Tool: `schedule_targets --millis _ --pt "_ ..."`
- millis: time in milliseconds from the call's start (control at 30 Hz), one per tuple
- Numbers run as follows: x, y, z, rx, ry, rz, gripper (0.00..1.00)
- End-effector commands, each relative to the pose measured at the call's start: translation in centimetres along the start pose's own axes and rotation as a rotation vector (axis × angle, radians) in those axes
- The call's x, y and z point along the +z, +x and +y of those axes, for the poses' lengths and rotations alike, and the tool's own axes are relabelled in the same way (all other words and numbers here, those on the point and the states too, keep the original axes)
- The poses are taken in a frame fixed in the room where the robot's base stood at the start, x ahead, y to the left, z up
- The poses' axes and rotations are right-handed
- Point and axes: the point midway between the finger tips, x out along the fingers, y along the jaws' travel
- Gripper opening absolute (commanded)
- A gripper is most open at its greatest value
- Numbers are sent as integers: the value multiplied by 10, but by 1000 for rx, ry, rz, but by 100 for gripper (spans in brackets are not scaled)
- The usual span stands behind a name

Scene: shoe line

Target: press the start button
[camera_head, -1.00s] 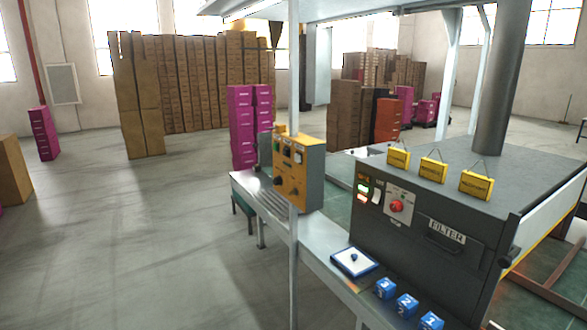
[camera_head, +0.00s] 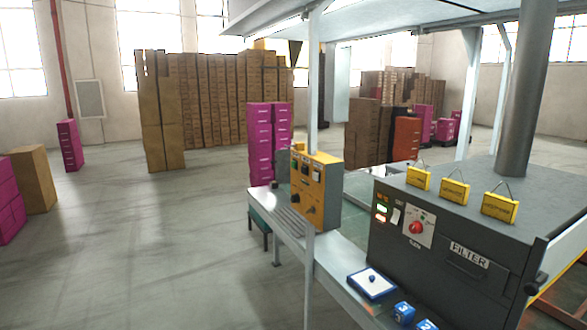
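No button is labelled as start that I can read. A yellow control box (camera_head: 318,190) with several small dark buttons and knobs stands on a post at the end of the bench. My gripper is in neither frame.
A metal bench (camera_head: 340,285) runs below the box and holds a white-and-blue tray (camera_head: 371,284) and blue numbered cubes (camera_head: 404,312). Magenta boxes (camera_head: 260,143) stand behind the bench. The grey floor (camera_head: 160,250) at left is open.

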Motion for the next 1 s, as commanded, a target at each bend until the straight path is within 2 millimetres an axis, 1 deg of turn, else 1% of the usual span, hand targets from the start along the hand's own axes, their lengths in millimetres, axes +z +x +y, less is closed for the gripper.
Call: schedule_targets --millis 267,300,367,400,533,567,1000 --pt "0 0 0 0 0 0 51" --pt "0 0 0 0 0 0 47" --pt "0 0 0 0 0 0 36" --pt "0 0 0 0 0 0 28" --pt "0 0 0 0 0 0 2" --pt "0 0 0 0 0 0 0" --pt "0 0 0 0 0 0 0"
